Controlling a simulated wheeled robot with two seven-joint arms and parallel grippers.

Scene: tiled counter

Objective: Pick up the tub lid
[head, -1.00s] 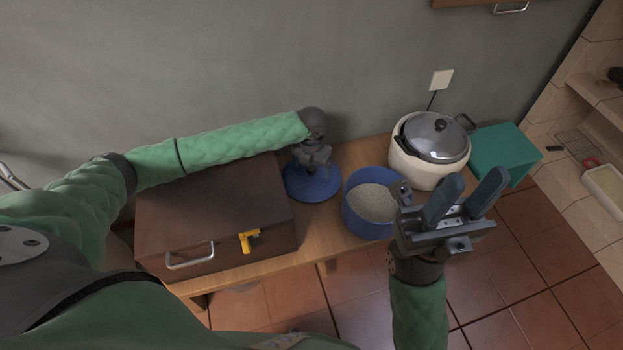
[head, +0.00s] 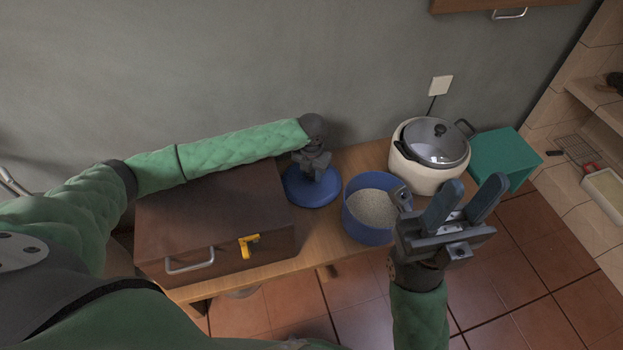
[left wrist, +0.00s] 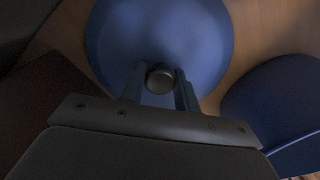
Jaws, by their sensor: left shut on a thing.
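The tub lid (head: 312,193) is a round blue disc on the wooden counter, between the brown box and the blue tub. It also fills the upper middle of the left wrist view (left wrist: 160,35), where its round dark knob (left wrist: 160,78) sits between the fingers. My left gripper (head: 312,172) points down over the lid and is shut on that knob. I cannot tell whether the lid is clear of the counter. The blue tub (head: 352,225) stands open just right of the lid, with pale grainy contents. My right gripper (head: 467,205) is open and empty, over the counter's right front.
A brown box (head: 215,215) with a metal handle and yellow latch stands left of the lid. A white cooker (head: 425,170) with a grey lid and a teal box (head: 505,158) stand at the right. The grey wall is behind.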

